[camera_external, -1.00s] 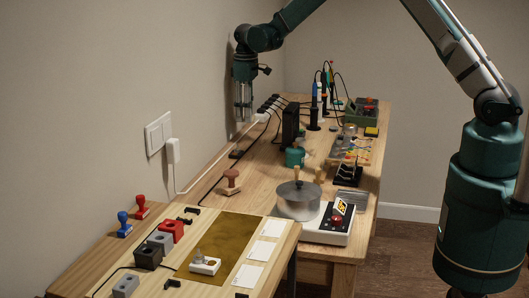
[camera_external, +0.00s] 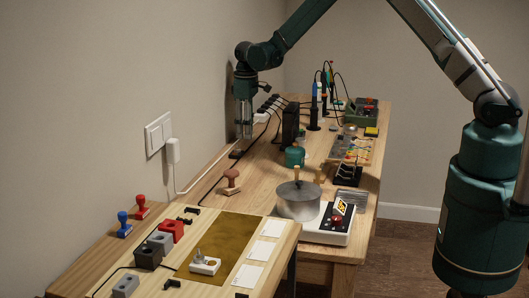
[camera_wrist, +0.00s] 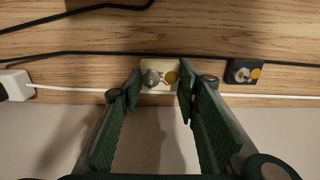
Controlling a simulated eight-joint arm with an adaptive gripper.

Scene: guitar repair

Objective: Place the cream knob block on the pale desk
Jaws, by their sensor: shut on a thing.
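The cream knob block (camera_wrist: 158,66) with a grey knob and an orange disc sits between my fingertips in the wrist view. My gripper (camera_wrist: 159,84) is shut on its two sides. In the external view my gripper (camera_external: 243,135) points down at the wall-side edge of the long wooden table, and the block in it is too small to make out. Wood grain (camera_wrist: 100,40) lies behind the block in the wrist view; I cannot tell the gap. The pale desk (camera_external: 226,218) is nearer the camera.
A dark knob block (camera_wrist: 243,72) lies beside the held block. A white cable (camera_wrist: 75,89) and black cables run close by. A power strip (camera_external: 262,117) and black box (camera_external: 291,124) stand near my gripper. The pale desk holds a brown mat (camera_external: 236,238) and several blocks.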

